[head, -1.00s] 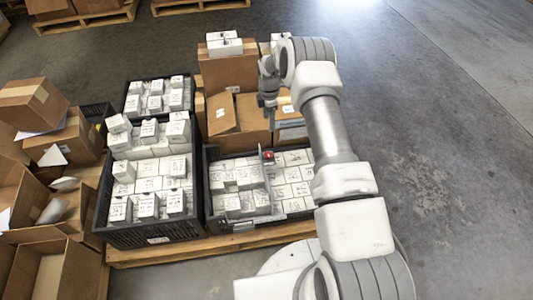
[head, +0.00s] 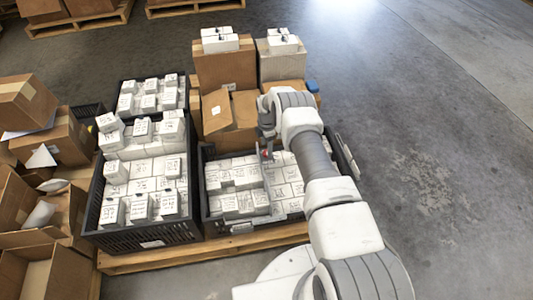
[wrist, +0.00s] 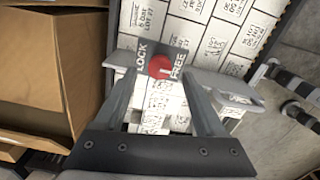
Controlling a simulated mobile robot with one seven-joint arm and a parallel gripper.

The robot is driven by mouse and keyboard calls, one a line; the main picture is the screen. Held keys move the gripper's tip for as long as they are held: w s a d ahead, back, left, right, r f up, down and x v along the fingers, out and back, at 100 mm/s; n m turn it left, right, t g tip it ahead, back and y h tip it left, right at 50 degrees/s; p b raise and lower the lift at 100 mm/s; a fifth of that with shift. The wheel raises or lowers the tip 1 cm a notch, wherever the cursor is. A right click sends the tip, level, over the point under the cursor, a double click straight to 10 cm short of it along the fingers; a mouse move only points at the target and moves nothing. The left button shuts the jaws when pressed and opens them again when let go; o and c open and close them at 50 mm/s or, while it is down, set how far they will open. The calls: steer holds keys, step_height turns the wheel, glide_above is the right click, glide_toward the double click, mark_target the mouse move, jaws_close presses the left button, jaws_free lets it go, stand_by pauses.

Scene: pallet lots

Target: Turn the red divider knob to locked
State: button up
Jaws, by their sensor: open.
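The red divider knob (wrist: 160,67) sits on a grey divider plate (wrist: 205,77) in the wrist view, between the printed words LOCK on the left and FREE on the right. A small pale mark on the knob points down toward the FREE side. My gripper (wrist: 159,76) is open, with one finger on each side of the knob; I cannot tell whether either touches it.
White labelled boxes (head: 240,178) fill the right crate on both sides of the divider. Another black crate (head: 150,236) of white boxes stands to its left. Cardboard boxes (head: 225,70) stand behind. Open floor (head: 440,130) lies to the right.

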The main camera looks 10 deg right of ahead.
steer(key=shift+f+b, duration=0.35)
steer(key=shift+f, duration=1)
jaws_close()
